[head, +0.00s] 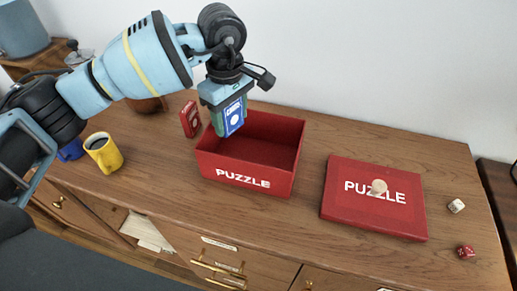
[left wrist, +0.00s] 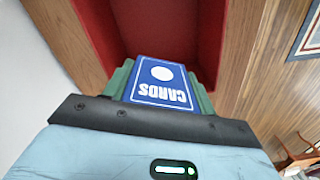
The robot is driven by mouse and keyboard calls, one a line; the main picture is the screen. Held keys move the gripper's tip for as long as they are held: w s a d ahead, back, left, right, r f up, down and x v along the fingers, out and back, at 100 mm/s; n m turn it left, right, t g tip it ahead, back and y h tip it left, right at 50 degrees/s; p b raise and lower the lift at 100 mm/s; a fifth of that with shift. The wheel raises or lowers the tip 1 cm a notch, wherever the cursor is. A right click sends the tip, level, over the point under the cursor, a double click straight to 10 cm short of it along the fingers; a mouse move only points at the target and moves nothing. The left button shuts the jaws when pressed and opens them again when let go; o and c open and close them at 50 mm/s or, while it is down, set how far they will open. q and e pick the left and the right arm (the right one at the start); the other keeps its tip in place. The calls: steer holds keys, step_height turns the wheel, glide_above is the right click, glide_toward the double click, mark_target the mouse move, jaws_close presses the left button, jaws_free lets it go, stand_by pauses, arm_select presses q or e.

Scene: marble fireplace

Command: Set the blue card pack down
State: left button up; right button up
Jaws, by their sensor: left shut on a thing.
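The blue card pack (head: 234,117) is held in my left gripper (head: 229,116), above the back left part of the open red puzzle box (head: 246,183). In the left wrist view the blue pack (left wrist: 163,82) shows its "CARDS" face, between the green finger pads of my left gripper (left wrist: 160,88). The red box (left wrist: 205,40) lies beyond it, and its visible interior looks empty. The pack appears to be apart from the box floor; the exact height cannot be told. My right gripper is not in view.
A red card pack (head: 190,119) stands just left of the box. A yellow mug (head: 104,154) and a blue mug (head: 71,150) are further left. Two dice (head: 456,206) (head: 466,252) lie at far right.

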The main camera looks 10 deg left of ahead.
mark_target(234, 147)
arm_select(q)
steer(key=shift+w+f, duration=0.1)
steer(key=shift+s+f, duration=0.2)
steer(key=shift+f, duration=4.75)
steer(key=shift+f, duration=0.1)
steer(key=o, duration=1)
step_height(234, 147, up, 12)
steer(key=shift+r, duration=0.15)
